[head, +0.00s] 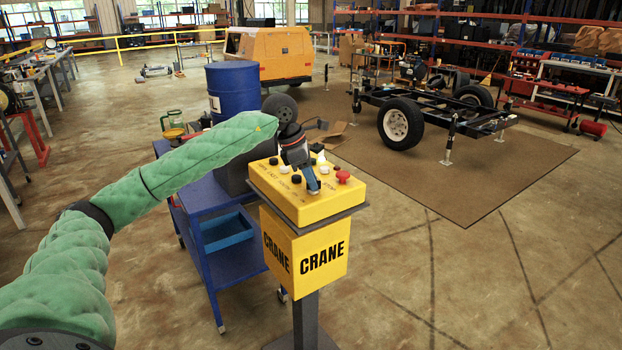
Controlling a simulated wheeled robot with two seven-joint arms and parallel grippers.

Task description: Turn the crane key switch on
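The yellow crane control box (275,190) stands on a dark post, with "CRANE" lettered on its lower faces. Its sloped top carries black knobs (296,179), a white switch (321,158) and a red mushroom button (343,177). I cannot tell which small control is the key switch; my gripper covers part of the panel. My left gripper (312,186) reaches in from the left on the green-sleeved arm and points down over the middle of the panel. Its fingertips are at or just above the surface; contact and finger gap cannot be made out. My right gripper is out of view.
A blue cart (232,262) with a blue bin (225,232) stands close behind and left of the box. A blue barrel (234,90), an orange machine (268,55) and a black trailer frame (430,105) on a brown mat are farther back. Floor at the right is clear.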

